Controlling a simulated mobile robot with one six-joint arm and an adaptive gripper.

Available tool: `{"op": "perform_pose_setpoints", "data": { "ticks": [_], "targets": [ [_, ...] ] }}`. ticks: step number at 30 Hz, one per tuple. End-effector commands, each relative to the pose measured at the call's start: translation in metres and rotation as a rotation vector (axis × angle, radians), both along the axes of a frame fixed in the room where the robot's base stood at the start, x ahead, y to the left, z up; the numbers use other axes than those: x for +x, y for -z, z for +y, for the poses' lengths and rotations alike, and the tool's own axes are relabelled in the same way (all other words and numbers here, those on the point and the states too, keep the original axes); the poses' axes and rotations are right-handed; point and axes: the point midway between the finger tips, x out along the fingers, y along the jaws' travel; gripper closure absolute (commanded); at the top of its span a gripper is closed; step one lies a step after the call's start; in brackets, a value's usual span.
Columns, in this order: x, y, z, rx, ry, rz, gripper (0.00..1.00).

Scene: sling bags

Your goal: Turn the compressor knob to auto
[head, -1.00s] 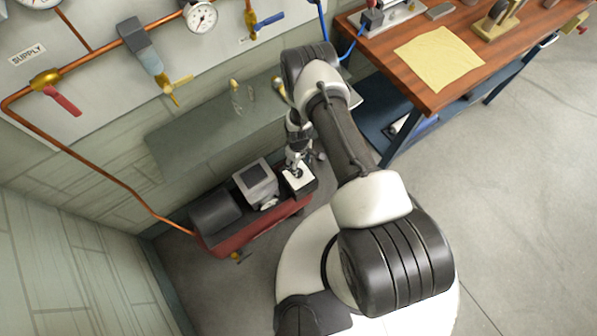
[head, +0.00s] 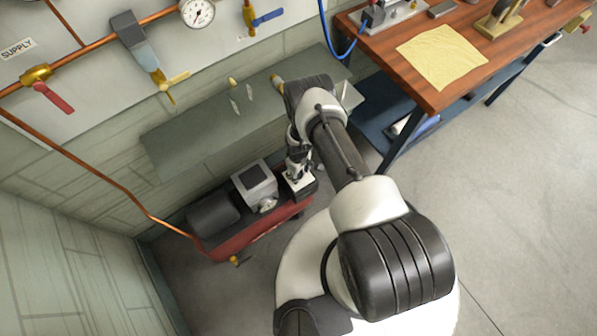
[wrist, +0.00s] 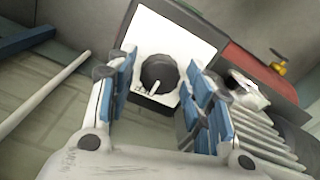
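The compressor (head: 232,238) is a red tank with dark and grey parts on top, low by the wall in the head view. At its right end is a white panel (head: 299,187) on a black box. The wrist view shows this white panel (wrist: 172,38) with a round dark knob (wrist: 158,70) that has a pale pointer mark; small lettering beside it is unreadable. My gripper (wrist: 160,82) is open, its blue-padded fingers on either side of the knob in the picture. I cannot tell whether they touch it. In the head view my gripper (head: 298,172) is just above the panel.
A grey-green shelf (head: 190,140) is on the wall above the compressor. A wooden workbench (head: 420,85) with a yellow cloth (head: 441,56) stands at the right. Copper pipe (head: 100,175) runs down to the compressor. The floor at the right is clear.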

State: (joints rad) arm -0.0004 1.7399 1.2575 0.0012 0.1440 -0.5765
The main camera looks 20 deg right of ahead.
Motion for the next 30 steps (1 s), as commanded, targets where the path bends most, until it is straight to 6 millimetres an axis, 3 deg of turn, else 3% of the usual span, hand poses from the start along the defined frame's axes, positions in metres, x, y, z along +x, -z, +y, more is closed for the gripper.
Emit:
{"op": "perform_pose_setpoints", "data": {
  "ticks": [15,30],
  "targets": [
    [-0.0001,-0.0001,0.0,0.0,0.0,0.0,0.9],
    [0.0003,0.0018,0.0002,-0.001,0.139,0.001,0.9]
  ]
}}
